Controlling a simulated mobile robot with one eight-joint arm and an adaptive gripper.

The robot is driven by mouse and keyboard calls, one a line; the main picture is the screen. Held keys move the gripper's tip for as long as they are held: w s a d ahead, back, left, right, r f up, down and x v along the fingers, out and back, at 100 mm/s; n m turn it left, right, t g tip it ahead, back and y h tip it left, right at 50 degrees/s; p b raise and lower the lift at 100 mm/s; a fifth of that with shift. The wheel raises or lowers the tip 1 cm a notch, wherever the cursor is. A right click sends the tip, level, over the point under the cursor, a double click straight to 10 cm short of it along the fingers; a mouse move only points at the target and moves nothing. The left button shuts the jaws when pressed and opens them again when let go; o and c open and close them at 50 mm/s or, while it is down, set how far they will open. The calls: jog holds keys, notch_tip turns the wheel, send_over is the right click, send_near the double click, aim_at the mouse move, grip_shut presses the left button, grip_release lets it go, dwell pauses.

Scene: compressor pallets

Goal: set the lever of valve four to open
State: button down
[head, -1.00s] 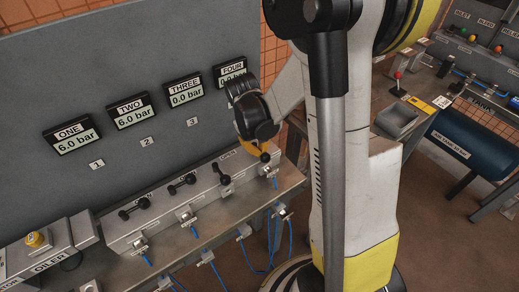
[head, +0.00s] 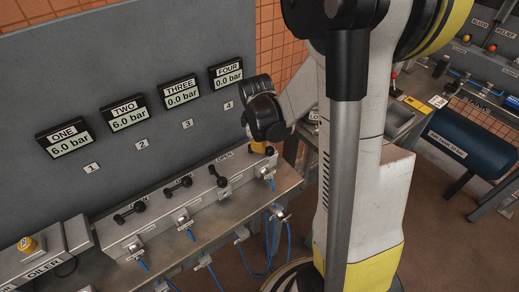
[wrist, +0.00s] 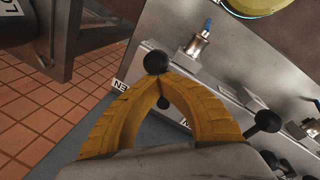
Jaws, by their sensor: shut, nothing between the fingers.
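Valve four is at the right end of the grey valve block (head: 200,200). Its black-knobbed lever (head: 270,150) shows partly beside my gripper (head: 259,147). In the wrist view my gripper (wrist: 161,88) has its yellow fingers shut and empty. A black knob (wrist: 156,62) is right at the fingertips; I cannot tell whether they touch. A second dark end shows in the gap behind the tips. Part of an OPEN label (wrist: 119,85) shows left of the fingers. The gauge FOUR (head: 226,74) reads 0.0 bar.
Lever three (head: 218,176) stands close left of my gripper, and its knob (wrist: 265,122) shows in the wrist view. Levers two (head: 178,187) and one (head: 130,212) lie further left. Gauges ONE and TWO read 6.0 bar, THREE 0.0. Blue hoses hang in front.

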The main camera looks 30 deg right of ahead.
jog(key=n, duration=0.1)
jog(key=w+n, duration=0.1)
jog(key=n, duration=0.1)
jog(key=d+n, duration=0.1)
jog(key=n, duration=0.1)
jog(key=shift+w+t+y, duration=0.15)
jog(key=shift+t+y, duration=0.15)
jog(key=shift+y, duration=0.1)
jog(key=shift+w+d+n+y+b, duration=0.1)
jog(key=shift+w+n+y+b, duration=0.15)
jog(key=shift+n, duration=0.9)
jog(key=shift+w+d+n+y+b, duration=0.15)
jog(key=shift+w+n, duration=0.2)
jog(key=shift+n, duration=0.8)
jog(key=c, duration=1.5)
grip_release()
jog(key=shift+w, duration=0.1)
jog(key=shift+c, duration=0.2)
notch_tip(320, 180, up, 12)
jog(key=s, duration=0.2)
jog(key=shift+s, duration=0.25)
